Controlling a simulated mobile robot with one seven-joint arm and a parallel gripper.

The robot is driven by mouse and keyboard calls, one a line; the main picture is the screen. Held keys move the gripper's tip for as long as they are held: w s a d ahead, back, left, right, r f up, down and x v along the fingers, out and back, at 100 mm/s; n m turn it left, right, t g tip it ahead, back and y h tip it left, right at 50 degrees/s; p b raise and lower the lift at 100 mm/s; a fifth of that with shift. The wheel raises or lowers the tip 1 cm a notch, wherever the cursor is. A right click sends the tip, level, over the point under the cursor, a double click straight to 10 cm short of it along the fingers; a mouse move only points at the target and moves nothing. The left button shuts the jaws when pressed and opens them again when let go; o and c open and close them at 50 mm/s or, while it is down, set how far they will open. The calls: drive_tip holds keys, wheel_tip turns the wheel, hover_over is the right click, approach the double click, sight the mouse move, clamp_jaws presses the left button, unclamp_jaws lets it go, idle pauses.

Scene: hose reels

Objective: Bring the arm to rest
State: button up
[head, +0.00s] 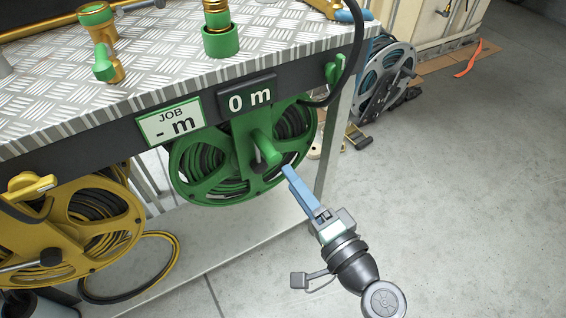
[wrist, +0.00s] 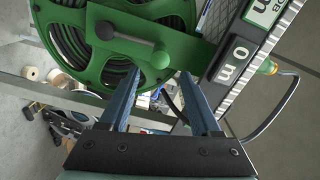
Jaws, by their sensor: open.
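My gripper (head: 288,172) is at the middle of the head view, just to the right of and below the green reel's crank handle (head: 266,148). In the wrist view my gripper (wrist: 160,80) shows two blue fingers spread apart with nothing between them. The green hose reel (head: 190,172) hangs under the bench edge. It also fills the top left of the wrist view (wrist: 62,18), with its crank knob beyond the fingertips. The fingers look apart from the knob, though the exact gap is hard to tell.
The bench (head: 150,72) has a metal top with brass and green fittings. Signs read "JOB - m" (head: 170,122) and "0 m" (head: 248,96). A yellow reel (head: 100,215) is at left, a grey reel (head: 385,80) behind at right. Open floor (head: 470,200) lies to the right.

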drive_tip(key=shift+s+d, duration=0.3)
drive_tip(key=shift+s, duration=0.2)
